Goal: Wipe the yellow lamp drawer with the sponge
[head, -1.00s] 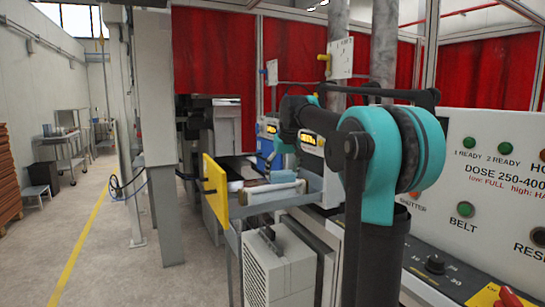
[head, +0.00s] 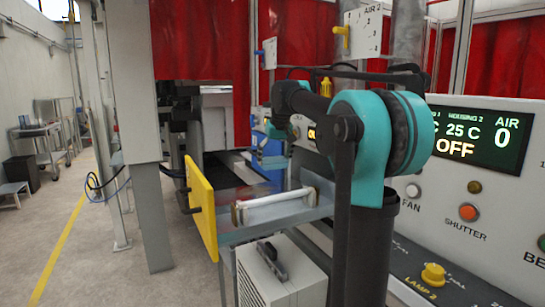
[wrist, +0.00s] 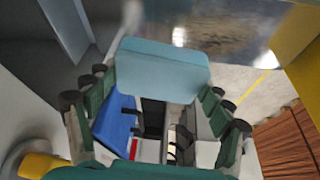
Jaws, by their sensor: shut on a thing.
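The lamp drawer stands pulled out, with a yellow front panel (head: 201,212) and a white tube (head: 275,200) lying across its grey metal tray (head: 255,234). In the wrist view, a light blue sponge (wrist: 162,66) is held between the dark green fingers of my gripper (wrist: 160,92). The yellow panel also shows at the right edge of the wrist view (wrist: 302,45), and shiny metal lies beyond the sponge. In the head view, my gripper is small and partly hidden behind my arm, above the tray's far side. I cannot tell whether the sponge touches the drawer.
A control panel (head: 470,205) with buttons and a display is close on the right. A white ribbed box (head: 275,275) stands under the drawer. A grey post (head: 152,215) is left of the yellow panel. The floor (head: 105,265) at the left is open.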

